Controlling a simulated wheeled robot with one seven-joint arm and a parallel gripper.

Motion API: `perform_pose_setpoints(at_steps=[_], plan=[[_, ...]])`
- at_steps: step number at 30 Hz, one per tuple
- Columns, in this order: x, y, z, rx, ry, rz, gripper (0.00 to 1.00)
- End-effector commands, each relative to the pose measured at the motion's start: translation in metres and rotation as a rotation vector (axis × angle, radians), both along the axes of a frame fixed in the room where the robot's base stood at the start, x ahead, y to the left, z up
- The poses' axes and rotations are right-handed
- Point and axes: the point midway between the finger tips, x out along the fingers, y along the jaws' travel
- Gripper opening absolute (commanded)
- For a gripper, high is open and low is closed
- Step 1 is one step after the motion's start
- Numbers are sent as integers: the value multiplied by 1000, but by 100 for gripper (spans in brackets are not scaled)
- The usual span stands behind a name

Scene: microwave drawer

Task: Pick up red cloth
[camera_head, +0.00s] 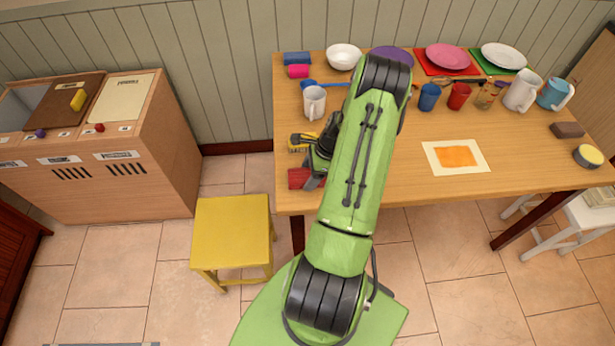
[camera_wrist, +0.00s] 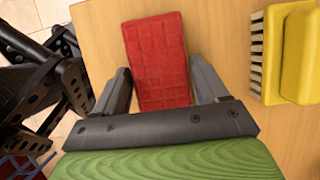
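The red cloth (camera_head: 298,179) lies near the left front edge of the wooden table. In the wrist view the red cloth (camera_wrist: 157,58) looks like a thick folded rectangle with a grid pattern. My gripper (camera_wrist: 160,76) is open, with one finger at each side of the cloth's near end. The right finger looks very close to the cloth; I cannot tell whether it touches. The near end of the cloth is hidden behind the gripper body. In the head view my arm and wrist cover part of the cloth.
A yellow brush (camera_wrist: 292,52) lies just right of the cloth in the wrist view. A white mug (camera_head: 314,102) stands farther back on the table (camera_head: 400,186). A yellow stool (camera_head: 232,232) stands left of the table. An orange cloth on a cream mat (camera_head: 432,152) lies to the right.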

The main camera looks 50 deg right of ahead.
Motion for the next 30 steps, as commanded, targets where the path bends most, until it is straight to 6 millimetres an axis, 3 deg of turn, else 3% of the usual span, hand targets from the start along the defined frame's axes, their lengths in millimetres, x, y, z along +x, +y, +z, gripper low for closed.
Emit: perform_pose_setpoints(at_steps=[1, 3, 11, 14, 22, 26, 30], plan=[[0, 0, 0, 0, 0, 0, 55], [0, 0, 0, 0, 0, 0, 44], [0, 0, 2, -1, -1, 1, 43], [0, -1, 17, -4, -2, 0, 43], [0, -1, 84, -5, -1, 0, 43], [0, -1, 99, -2, 0, -1, 43], [0, 0, 101, 0, 0, -1, 43]])
